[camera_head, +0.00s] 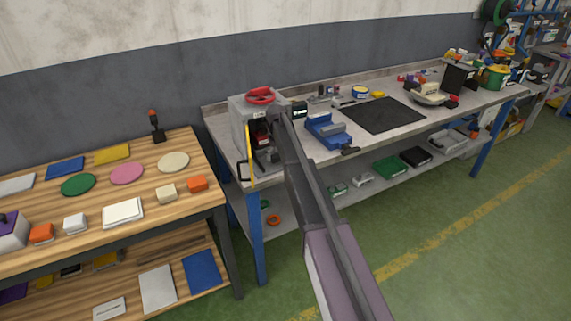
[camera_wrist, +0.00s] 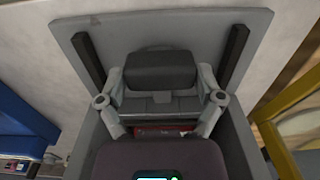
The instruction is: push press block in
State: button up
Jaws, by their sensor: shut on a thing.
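The grey press machine (camera_head: 240,118) stands at the left end of the grey workbench, with a red wheel-like part (camera_head: 260,95) on top. In the wrist view, a dark grey block (camera_wrist: 160,68), seemingly the press block, sits inside the machine's grey housing (camera_wrist: 82,20). My gripper (camera_wrist: 160,88) reaches in with one finger on each side of this block and is shut on it. In the head view my arm covers much of the machine's front, and the block and fingertips cannot be made out clearly. The block's underside is hidden.
A yellow bar (camera_head: 250,155) stands at the machine's open front; a yellow frame also shows at right in the wrist view (camera_wrist: 285,140). A blue vise (camera_head: 325,130) stands right of the machine. A wooden table (camera_head: 150,185) with several items is at left.

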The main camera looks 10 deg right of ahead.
jog(key=shift+w+a, duration=0.25)
jog(key=shift+w, duration=0.75)
jog(key=o, duration=1.1)
jog(key=shift+w, duration=0.1)
jog(key=shift+c, duration=0.2)
jog(key=shift+s, duration=0.2)
jog(key=shift+s+r+p, duration=0.4)
jog(key=shift+r+p, duration=0.1)
jog(key=s+d+m, duration=0.1)
jog(key=s+d, duration=0.1)
jog(key=s, duration=1.8)
jog(key=s+d+f+m+b, duration=0.1)
jog(key=s+d+m, duration=0.1)
jog(key=s, duration=1.8)
jog(key=shift+s+d+m, duration=0.2)
jog(key=shift+s+m, duration=0.05)
jog(key=shift+m, duration=0.05)
